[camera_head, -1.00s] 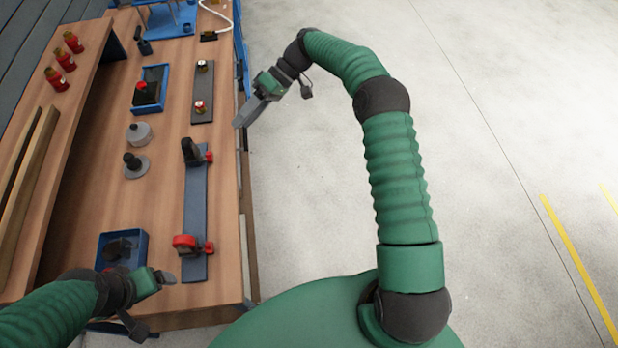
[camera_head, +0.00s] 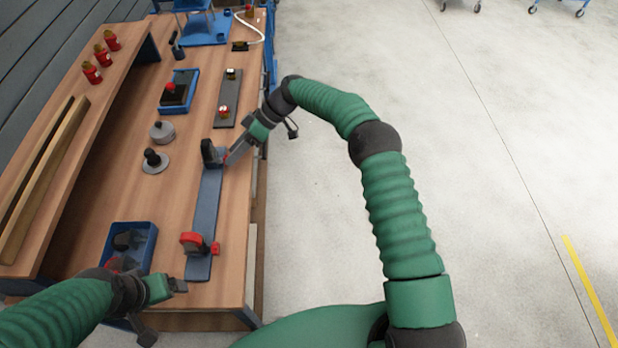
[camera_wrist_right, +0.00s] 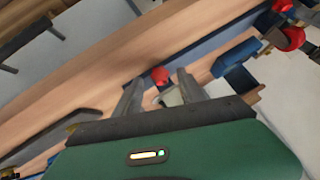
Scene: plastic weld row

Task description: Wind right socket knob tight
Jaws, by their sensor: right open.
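A long blue-grey rail (camera_head: 206,205) lies along the bench edge with a socket at each end. The far socket is black (camera_head: 209,152), and its small red knob (camera_head: 225,158) is partly covered by my right gripper (camera_head: 231,159). In the right wrist view the red knob (camera_wrist_right: 160,75) shows between and just beyond the two spread fingers (camera_wrist_right: 157,88); I cannot tell whether they touch it. The near socket is red (camera_head: 192,241), with a red knob (camera_head: 215,249) on its right side. My left gripper (camera_head: 177,286) hovers near the rail's near end; its jaw opening is unclear.
A blue bin (camera_head: 150,250) with dark parts stands beside my left arm. A grey lidded pot (camera_head: 162,132), a black-knobbed disc (camera_head: 153,162) and a blue tray (camera_head: 188,85) stand left of the rail. A dark strip (camera_head: 230,95) lies beyond.

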